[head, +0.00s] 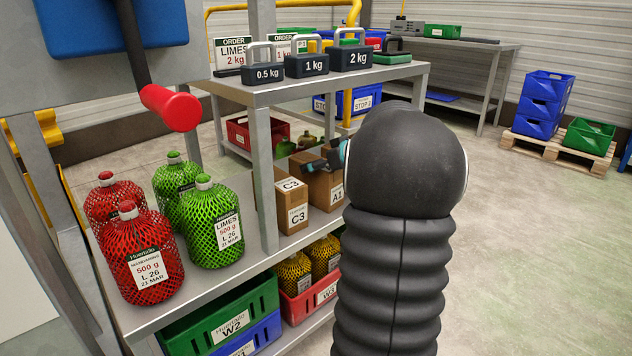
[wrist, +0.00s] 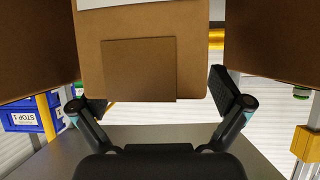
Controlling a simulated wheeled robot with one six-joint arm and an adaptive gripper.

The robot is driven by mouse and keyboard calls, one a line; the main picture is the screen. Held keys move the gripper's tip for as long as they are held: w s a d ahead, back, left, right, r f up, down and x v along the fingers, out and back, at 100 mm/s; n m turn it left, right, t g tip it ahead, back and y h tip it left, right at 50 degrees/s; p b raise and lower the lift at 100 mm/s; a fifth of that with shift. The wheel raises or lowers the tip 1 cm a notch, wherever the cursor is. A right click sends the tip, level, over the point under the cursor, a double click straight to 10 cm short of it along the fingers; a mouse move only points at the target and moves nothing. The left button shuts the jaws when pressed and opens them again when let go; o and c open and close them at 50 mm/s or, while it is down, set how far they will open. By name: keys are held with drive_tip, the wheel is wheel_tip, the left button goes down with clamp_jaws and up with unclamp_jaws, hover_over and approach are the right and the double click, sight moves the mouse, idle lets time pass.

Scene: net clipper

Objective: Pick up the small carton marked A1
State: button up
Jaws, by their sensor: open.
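The brown carton marked A1 (head: 337,194) stands upright on the middle shelf in the head view, partly hidden by my arm. My gripper (head: 326,158) is at its upper part, mostly hidden behind my arm. In the wrist view my gripper (wrist: 160,97) is open, one finger on each side of a brown carton (wrist: 150,65). The right finger lies close to that carton's side; I cannot tell whether either finger touches. Its label is cut off at the top, so the mark is not readable there.
The C3 carton (head: 292,205) stands just left of A1. Brown cartons flank the wrist view at left (wrist: 35,50) and right (wrist: 270,45). A grey post (head: 263,180) and red and green net bags (head: 213,225) stand farther left. Weights (head: 305,66) sit on the top shelf.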

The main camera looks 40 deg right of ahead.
drive_tip(key=shift+x, duration=0.85)
drive_tip(key=c, duration=1.9)
drive_tip(key=shift+r, duration=0.15)
clamp_jaws()
drive_tip(key=shift+r, duration=0.1)
